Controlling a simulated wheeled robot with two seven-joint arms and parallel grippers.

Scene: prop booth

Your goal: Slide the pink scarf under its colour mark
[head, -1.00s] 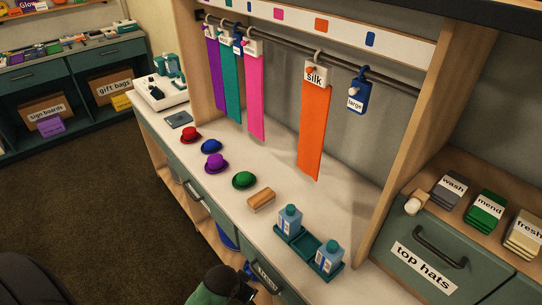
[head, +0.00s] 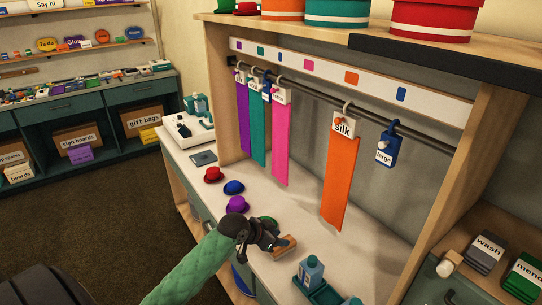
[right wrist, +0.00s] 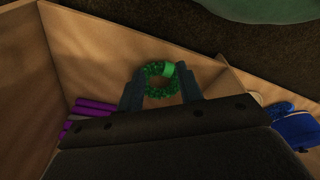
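The pink scarf (head: 281,142) hangs from the dark rail (head: 322,101), right of the purple scarf (head: 242,118) and the teal scarf (head: 258,130). A blue tag (head: 267,91) hangs just left of it. The pink mark (head: 308,66) is on the white strip above, to the right of the scarf's hanger. My left gripper (head: 272,243) is over the worktop near a wooden brush (head: 285,245), well below the scarf; its finger gap is unclear. My right gripper (right wrist: 160,88) has its fingers apart, with a green ring (right wrist: 160,68) beyond them.
The orange scarf (head: 339,185) labelled silk and a blue "large" tag (head: 388,147) hang to the right on the rail. Small hats, including a purple one (head: 237,204), and a blue carton (head: 311,271) stand on the worktop. Purple rolls (right wrist: 88,108) lie left in the right wrist view.

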